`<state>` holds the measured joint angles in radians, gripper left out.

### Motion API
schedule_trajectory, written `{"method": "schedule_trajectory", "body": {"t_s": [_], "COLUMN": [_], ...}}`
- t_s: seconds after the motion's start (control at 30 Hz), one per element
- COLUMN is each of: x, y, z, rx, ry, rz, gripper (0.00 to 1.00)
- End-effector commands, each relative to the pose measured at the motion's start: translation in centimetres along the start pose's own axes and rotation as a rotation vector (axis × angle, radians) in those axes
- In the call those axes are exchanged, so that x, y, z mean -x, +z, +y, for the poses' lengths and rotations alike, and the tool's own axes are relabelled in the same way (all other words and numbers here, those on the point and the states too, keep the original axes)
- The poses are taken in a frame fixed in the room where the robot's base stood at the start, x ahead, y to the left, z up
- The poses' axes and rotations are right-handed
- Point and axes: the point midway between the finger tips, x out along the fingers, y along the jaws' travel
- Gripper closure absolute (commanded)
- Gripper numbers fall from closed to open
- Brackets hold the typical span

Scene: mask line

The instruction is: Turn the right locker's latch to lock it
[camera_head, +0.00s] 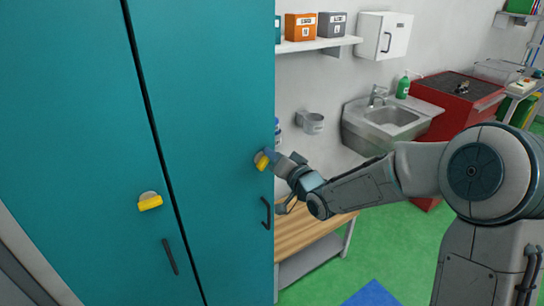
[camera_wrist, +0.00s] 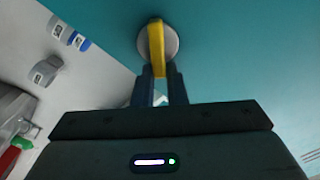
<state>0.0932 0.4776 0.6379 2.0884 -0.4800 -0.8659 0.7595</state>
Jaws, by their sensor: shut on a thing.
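The right locker (camera_head: 215,130) is a tall teal door with a dark handle (camera_head: 266,213). Its latch (camera_head: 261,161) is a yellow bar on a round grey disc near the door's right edge. In the wrist view the yellow latch (camera_wrist: 156,48) stands out from its disc, lengthwise in the picture. My gripper (camera_head: 272,158) reaches it from the right. Its two dark fingers (camera_wrist: 160,78) are shut on the latch's near end. The fingers hide part of the latch in the head view.
The left locker (camera_head: 80,120) has its own yellow latch (camera_head: 150,202), lying nearly level, and a handle (camera_head: 170,256). A wooden bench (camera_head: 310,232) stands below my forearm. A sink (camera_head: 385,120) and red cabinet (camera_head: 460,105) are behind. Green floor (camera_head: 420,240) is open at right.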

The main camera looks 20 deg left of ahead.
Motion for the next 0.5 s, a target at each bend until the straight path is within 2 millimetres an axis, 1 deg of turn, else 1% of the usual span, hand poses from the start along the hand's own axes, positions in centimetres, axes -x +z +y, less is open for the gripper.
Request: {"method": "schedule_trajectory", "body": {"t_s": [0.03,0.5], "x": [0.13,0.12], "y": [0.57,0.83], "z": [0.47,1.38], "rx": [-0.049,-0.491], "ry": [0.008,0.008], "rz": [-0.013,-0.013], "gripper": [1.00,1.00]}}
